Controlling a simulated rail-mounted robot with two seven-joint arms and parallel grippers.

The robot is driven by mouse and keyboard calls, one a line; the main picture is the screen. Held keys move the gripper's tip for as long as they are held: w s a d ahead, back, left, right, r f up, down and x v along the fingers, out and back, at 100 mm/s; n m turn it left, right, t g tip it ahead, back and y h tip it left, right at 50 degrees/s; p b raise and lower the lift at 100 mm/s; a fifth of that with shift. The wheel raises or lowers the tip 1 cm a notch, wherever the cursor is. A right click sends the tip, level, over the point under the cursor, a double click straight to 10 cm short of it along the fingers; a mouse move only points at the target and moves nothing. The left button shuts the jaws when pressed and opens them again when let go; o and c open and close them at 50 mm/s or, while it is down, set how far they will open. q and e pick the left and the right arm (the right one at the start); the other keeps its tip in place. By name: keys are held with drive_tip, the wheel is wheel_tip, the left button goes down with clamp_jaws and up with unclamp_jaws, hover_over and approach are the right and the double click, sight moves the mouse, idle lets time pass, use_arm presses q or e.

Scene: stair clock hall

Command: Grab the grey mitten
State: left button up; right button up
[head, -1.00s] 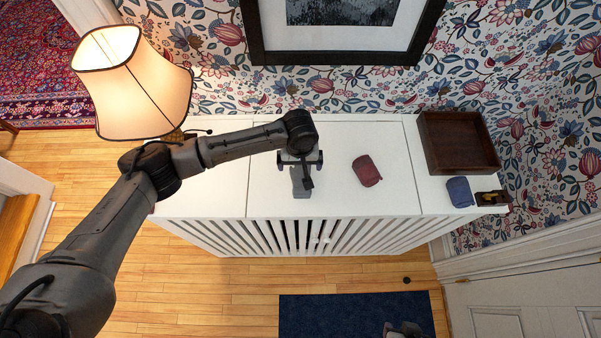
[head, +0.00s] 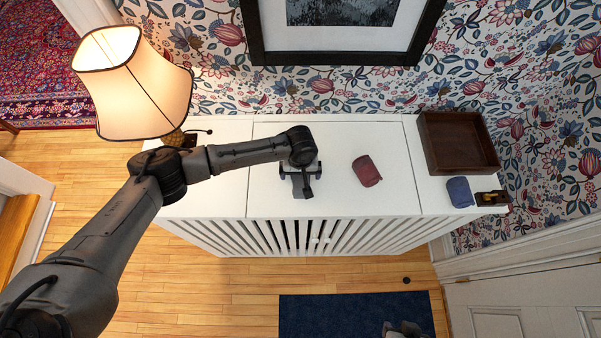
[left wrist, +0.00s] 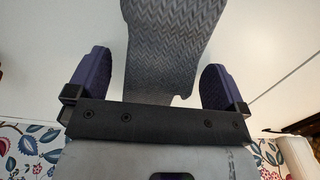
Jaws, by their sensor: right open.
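The grey mitten (left wrist: 172,40) has a ribbed knit and lies on the white cabinet top. In the left wrist view it lies between the two spread fingers of my left gripper (left wrist: 157,85), with white surface showing on both sides of it. In the head view my left gripper (head: 301,171) is over the mitten (head: 302,190) and hides most of it. The left gripper is open. A part of my right gripper (head: 404,329) shows at the bottom edge of the head view, away from the cabinet, and is open.
On the white cabinet (head: 230,185), a dark red mitten-like item (head: 366,171) lies to the right. Further right are a blue one (head: 459,192), a brown wooden tray (head: 430,150) and a small wooden object (head: 492,198). A lit lamp (head: 135,85) stands at the left.

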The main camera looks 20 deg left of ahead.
use_arm(q)
drive_tip(key=c, duration=0.9)
